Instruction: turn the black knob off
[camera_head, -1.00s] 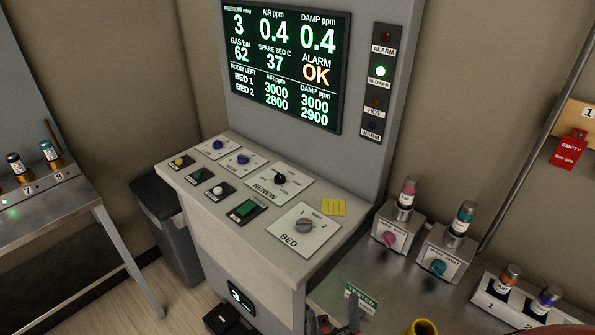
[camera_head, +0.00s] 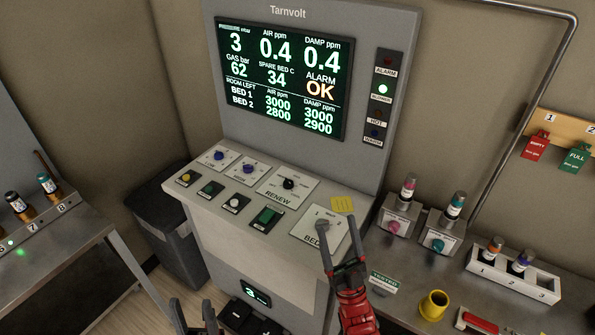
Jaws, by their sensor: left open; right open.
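A grey BED knob (camera_head: 322,225) is close to my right gripper. Blue knobs (camera_head: 248,169) and several push buttons (camera_head: 268,215) share the console. The screen (camera_head: 283,78) reads ALARM OK. A bench with a yellow cup (camera_head: 434,305) stands right, a bin (camera_head: 165,235) left.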

